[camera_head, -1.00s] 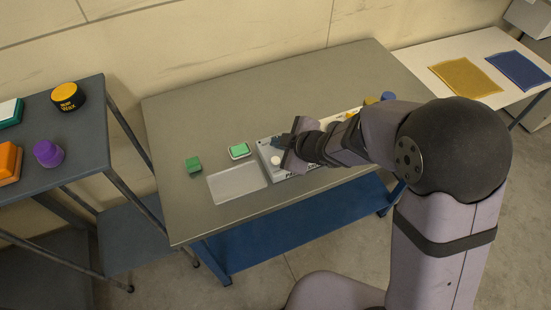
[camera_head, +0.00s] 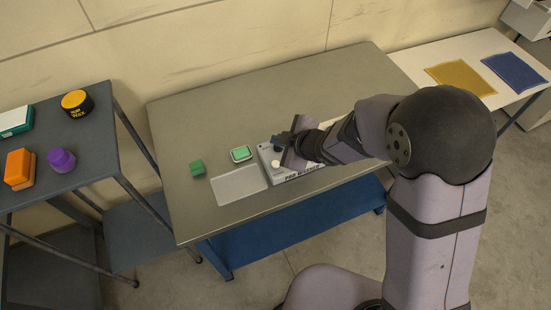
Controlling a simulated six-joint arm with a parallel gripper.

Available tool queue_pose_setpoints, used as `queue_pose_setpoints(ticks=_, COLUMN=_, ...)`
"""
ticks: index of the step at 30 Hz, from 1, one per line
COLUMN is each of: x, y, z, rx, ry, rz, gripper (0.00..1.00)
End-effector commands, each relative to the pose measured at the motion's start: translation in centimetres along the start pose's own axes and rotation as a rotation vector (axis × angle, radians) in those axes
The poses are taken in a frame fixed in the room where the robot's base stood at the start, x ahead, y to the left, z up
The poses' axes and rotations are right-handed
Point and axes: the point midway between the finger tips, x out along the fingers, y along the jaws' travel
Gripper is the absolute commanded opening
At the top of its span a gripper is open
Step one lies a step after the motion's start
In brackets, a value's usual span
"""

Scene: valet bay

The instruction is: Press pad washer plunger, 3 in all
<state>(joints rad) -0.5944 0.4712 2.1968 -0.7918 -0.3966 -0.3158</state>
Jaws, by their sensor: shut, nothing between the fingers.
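The pad washer (camera_head: 304,177) is a grey-white box with dark lettering on its front, standing on the grey bench right of the middle. A pale round knob (camera_head: 275,163), which looks like the plunger, shows at its left end. My gripper (camera_head: 278,142) is shut and empty, its dark fingertips just above and behind the knob. I cannot tell whether they touch anything. My wrist and forearm hide most of the washer's top and its right part.
Yellow (camera_head: 460,78) and blue cloths (camera_head: 516,76) lie right.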

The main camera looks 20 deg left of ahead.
Motion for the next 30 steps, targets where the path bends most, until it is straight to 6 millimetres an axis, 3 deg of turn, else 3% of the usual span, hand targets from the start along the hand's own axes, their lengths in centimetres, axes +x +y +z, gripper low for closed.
queue_pose_setpoints(ticks=17, x=0.6, y=-0.5, z=0.5, rx=0.0, ry=0.0, rz=0.0, gripper=0.0)
queue_pose_setpoints(ticks=30, x=3.9, y=-2.8, z=2.8, rx=0.0, ry=0.0, rz=0.0, gripper=0.0)
